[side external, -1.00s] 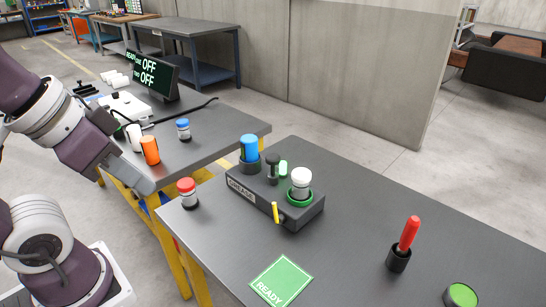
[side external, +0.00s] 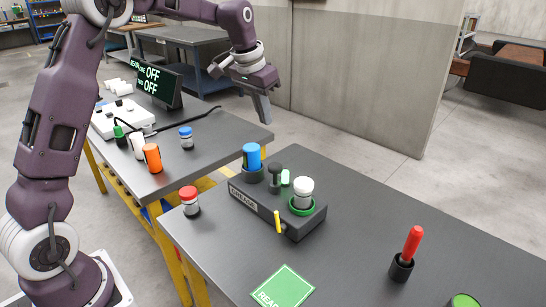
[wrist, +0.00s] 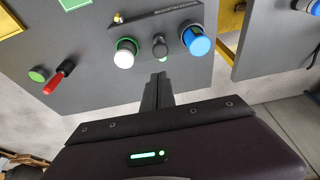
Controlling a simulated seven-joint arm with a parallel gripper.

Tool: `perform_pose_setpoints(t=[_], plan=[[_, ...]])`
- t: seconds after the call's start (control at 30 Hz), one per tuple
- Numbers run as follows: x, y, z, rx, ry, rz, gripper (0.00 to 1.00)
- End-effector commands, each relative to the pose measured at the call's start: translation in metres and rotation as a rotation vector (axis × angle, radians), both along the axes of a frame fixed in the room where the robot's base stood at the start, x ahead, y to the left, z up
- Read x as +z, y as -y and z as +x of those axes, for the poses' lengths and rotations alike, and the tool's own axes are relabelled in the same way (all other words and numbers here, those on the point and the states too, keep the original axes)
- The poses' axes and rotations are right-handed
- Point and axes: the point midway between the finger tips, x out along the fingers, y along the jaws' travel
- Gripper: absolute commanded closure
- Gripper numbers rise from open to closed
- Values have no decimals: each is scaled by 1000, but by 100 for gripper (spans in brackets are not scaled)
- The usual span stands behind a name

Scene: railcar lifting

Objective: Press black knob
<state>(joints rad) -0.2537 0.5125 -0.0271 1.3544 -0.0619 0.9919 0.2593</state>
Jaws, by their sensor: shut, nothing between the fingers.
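The black knob (side external: 275,172) stands upright on the dark grease box (side external: 258,208), between a blue cylinder (side external: 252,157) and a white-capped jar (side external: 303,190). In the wrist view the black knob (wrist: 159,45) lies just beyond my fingertips, between the white cap (wrist: 125,52) and the blue cylinder (wrist: 196,40). My gripper (side external: 264,118) is shut and empty, pointing down. It is raised well above the table and apart from the knob. It also shows in the wrist view (wrist: 160,76).
A small green piece (side external: 285,178) and a yellow lever (side external: 278,221) are on the box. A dark screen (side external: 158,80) reads OFF.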

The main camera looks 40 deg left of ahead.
Motion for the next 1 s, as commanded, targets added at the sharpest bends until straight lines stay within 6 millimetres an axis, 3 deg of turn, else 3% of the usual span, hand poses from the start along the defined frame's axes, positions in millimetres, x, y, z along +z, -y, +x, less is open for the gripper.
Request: perform_pose_setpoints(t=[0.47, 1.0], plan=[[-14, -3, 8, 0, -5, -2, 100], [-119, -3, 33, 0, -6, -2, 100]])
